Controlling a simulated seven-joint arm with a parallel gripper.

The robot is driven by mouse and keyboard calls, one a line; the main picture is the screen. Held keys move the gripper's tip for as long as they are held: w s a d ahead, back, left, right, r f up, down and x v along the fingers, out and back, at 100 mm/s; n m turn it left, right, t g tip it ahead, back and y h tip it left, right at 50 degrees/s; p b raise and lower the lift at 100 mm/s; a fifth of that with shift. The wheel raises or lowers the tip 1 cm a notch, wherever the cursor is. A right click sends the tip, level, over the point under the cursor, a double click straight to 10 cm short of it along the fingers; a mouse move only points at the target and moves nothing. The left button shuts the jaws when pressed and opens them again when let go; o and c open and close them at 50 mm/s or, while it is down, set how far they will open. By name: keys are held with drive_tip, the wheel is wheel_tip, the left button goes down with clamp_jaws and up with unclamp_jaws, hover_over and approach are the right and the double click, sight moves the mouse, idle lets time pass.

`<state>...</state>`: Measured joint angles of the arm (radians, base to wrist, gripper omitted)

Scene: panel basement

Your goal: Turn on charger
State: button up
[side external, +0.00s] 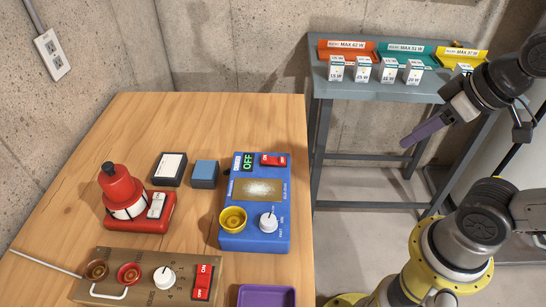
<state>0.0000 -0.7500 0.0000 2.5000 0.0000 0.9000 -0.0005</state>
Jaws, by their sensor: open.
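A blue box (227,240), which looks like the charger, lies on the wooden table. It has a display (249,162) reading OFF, a red rocker switch (273,160) at its top right, a gold panel, a yellow round socket (233,219) and a white knob (268,222). Its small print is too small to read surely. My gripper (421,132) is in the air to the right of the table, in front of the grey shelf table, well apart from the blue box. A purple finger shows; the gripper is open and I see nothing in it.
A brown panel box (122,260) with a red switch and a red beacon (122,190) stand left of the blue box. Two small boxes (204,174) and a purple tray (264,296) are nearby. A grey table (390,92) holds small white boxes.

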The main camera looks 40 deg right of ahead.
drive_tip(key=shift+n, duration=0.4)
drive_tip(key=c, duration=0.5)
drive_tip(key=shift+s+n, duration=0.1)
drive_tip(key=shift+n, duration=0.5)
clamp_jaws()
drive_tip(key=w+a+r+n+g+y, duration=0.1)
drive_tip(key=w+a+r+n, duration=0.1)
drive_tip(key=w+r+n, duration=0.5)
drive_tip(key=w+a+r+n+g, duration=0.15)
drive_tip(key=w+n, duration=0.35)
drive_tip(key=n, duration=0.7)
drive_tip(key=w+a+f+n+g, duration=0.2)
drive_tip(key=w+a+f+n, duration=0.4)
drive_tip(key=w+a, duration=0.3)
drive_tip(key=shift+w+a, duration=0.4)
drive_tip(key=shift+w, duration=0.7)
drive_tip(key=shift+f, duration=0.1)
